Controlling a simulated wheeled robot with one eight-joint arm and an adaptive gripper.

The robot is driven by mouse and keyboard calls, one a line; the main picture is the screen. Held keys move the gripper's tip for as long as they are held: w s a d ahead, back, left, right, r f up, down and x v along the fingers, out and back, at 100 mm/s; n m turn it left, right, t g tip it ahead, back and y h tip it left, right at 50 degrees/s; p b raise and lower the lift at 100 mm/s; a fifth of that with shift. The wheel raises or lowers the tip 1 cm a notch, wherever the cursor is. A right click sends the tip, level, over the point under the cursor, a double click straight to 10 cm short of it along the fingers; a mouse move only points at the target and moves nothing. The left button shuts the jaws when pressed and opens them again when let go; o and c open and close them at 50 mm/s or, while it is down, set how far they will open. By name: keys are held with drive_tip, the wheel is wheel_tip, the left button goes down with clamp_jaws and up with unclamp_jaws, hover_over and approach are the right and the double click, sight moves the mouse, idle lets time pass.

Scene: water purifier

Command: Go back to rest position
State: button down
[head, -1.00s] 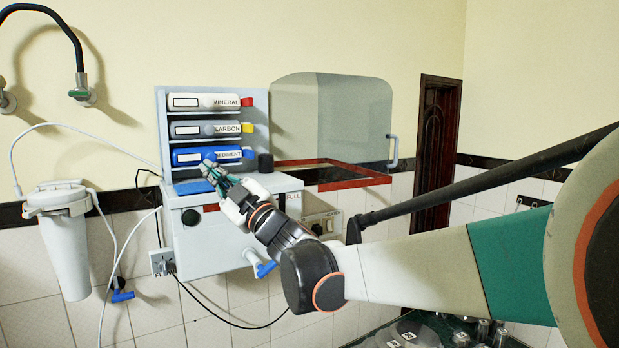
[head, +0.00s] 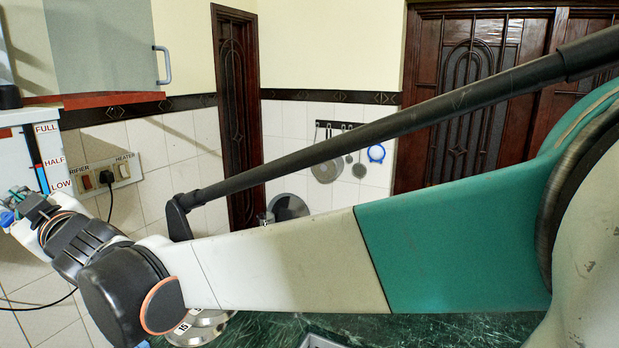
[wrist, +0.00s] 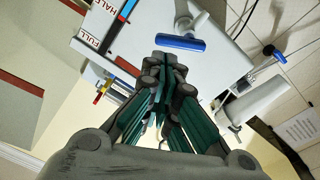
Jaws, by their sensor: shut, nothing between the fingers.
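The water purifier (head: 17,155) shows only as a cut-off white side at the left edge of the head view, with a FULL, HALF, LOW level strip (head: 40,160). My gripper (head: 10,215) is at the left edge, its tips partly cropped, in front of the purifier's lower part. In the wrist view my gripper (wrist: 169,70) has its teal fingers together with nothing between them. The purifier's white face (wrist: 222,62) fills the area past the fingertips there, and its blue-handled tap (wrist: 181,43) appears just beyond them.
A glass-fronted cabinet (head: 100,45) hangs at upper left, above a socket panel (head: 105,175). Dark wooden doors (head: 460,110) stand behind. Pans hang from a rack (head: 340,126). A green marble counter (head: 420,328) lies below my arm. In the wrist view, a white filter canister (wrist: 252,99) is at right.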

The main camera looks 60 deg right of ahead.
drive_tip(key=s+a+f+m+g+b, duration=0.1)
drive_tip(key=s+f+g+b, duration=0.3)
drive_tip(key=s+f, duration=0.4)
drive_tip(key=s+a+f+m+g+b, duration=0.1)
drive_tip(key=s+f+g+b, duration=0.3)
drive_tip(key=s+f, duration=0.5)
drive_tip(key=s+a+f+m+g+b, duration=0.1)
drive_tip(key=s+f+b, duration=0.7)
drive_tip(key=f, duration=1.7)
drive_tip(key=m+g, duration=0.1)
drive_tip(key=g, duration=0.1)
drive_tip(key=shift+s+a+f+m+g+y, duration=0.15)
drive_tip(key=shift+a+f+m+g+y, duration=0.15)
drive_tip(key=shift+a+f+g, duration=0.1)
